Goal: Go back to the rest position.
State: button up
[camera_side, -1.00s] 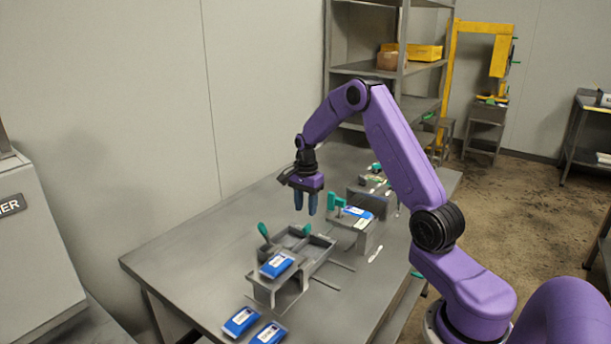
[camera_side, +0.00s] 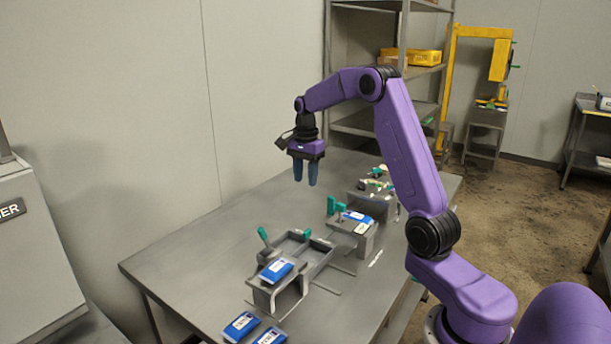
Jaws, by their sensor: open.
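My gripper (camera_side: 305,175) hangs over the far middle of the grey metal table (camera_side: 190,260), its two blue fingers pointing down, apart and empty. It is clear of everything below it. A blue pouch with a white label (camera_side: 276,270) lies on a raised grey stand at the front of a grey fixture (camera_side: 318,262). Another blue and white pouch (camera_side: 355,217) lies on a grey block with a green handle (camera_side: 332,205), to the right of and below my gripper.
Two more blue pouches (camera_side: 241,326) (camera_side: 269,338) lie at the table's near edge. Small green and white parts (camera_side: 377,182) sit at the far right of the table. A metal shelf (camera_side: 405,120) stands behind. The table's left side is clear.

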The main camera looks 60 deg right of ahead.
jog(key=s+a+r+n, duration=0.1)
jog(key=s+a+n, duration=0.2)
jog(key=a+n, duration=0.35)
jog(key=s+a+r+n, duration=0.1)
jog(key=s+a+n, duration=0.25)
jog(key=a, duration=0.55)
jog(key=s+a+n, duration=0.3)
jog(key=a+n, duration=0.1)
jog(key=a, duration=0.3)
jog(key=s+a+f+n, duration=0.1)
jog(key=s+a+n, duration=0.1)
jog(key=s+n, duration=0.6)
jog(key=s+a+f+n, duration=0.1)
jog(key=s+a+n, duration=0.2)
jog(key=s+n, duration=0.5)
jog(key=s, duration=0.9)
jog(key=shift+n, duration=0.3)
